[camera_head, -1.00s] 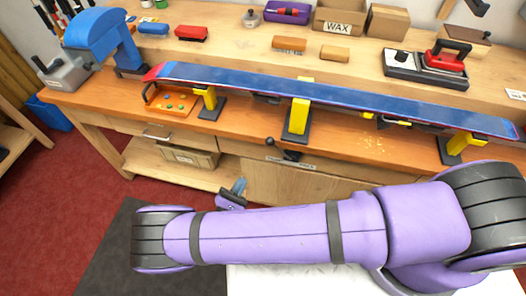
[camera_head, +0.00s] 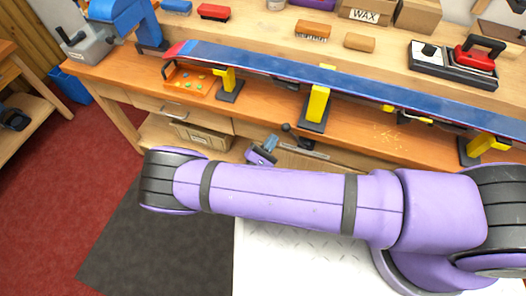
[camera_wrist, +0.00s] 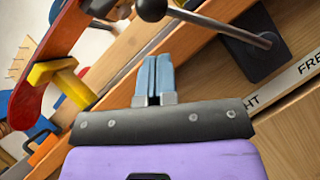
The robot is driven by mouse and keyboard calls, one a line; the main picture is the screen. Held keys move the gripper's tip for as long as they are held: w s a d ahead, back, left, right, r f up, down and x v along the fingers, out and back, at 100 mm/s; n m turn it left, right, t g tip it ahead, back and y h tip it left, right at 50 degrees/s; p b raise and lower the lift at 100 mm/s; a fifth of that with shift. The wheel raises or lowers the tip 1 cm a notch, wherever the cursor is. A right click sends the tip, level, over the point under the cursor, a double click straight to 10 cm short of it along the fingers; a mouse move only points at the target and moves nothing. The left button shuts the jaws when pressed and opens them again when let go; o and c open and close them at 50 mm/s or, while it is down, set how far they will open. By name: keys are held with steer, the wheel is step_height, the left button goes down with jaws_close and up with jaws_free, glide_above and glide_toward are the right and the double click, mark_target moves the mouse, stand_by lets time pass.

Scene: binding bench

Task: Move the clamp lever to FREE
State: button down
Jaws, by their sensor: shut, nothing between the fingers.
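The clamp lever (camera_head: 297,136) is a dark rod with a black ball knob, mounted on the bench's front edge. In the wrist view the lever (camera_wrist: 215,27) runs from a black base plate at the upper right to its ball knob (camera_wrist: 152,9) at the top centre.
A long blue ski-like board (camera_head: 350,90) lies on yellow supports (camera_head: 317,104) above the bench front. An orange tray (camera_head: 190,82) sits at the left. Open red floor lies left of my arm.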

steer(key=shift+s+d+r, duration=0.1)
steer(key=shift+d+r, duration=0.3)
steer(key=shift+r, duration=0.3)
steer(key=shift+d+r, duration=0.4)
steer(key=shift+r, duration=0.25)
steer(key=s+d+r+m+g, duration=0.1)
steer(key=d+m+g, duration=0.1)
steer(key=d+m, duration=0.2)
steer(key=s+d+r+m+g, duration=0.1)
steer(key=s+d+m+g, duration=0.1)
steer(key=d+m+g, duration=0.1)
steer(key=s+d+r+m+g+y, duration=0.1)
steer(key=d+m+g, duration=0.1)
steer(key=d+m, duration=0.4)
steer(key=shift+s+r+m+g, duration=0.15)
steer(key=shift+s+m+g, duration=0.25)
steer(key=shift+m, duration=0.1)
steer(key=shift+d, duration=0.2)
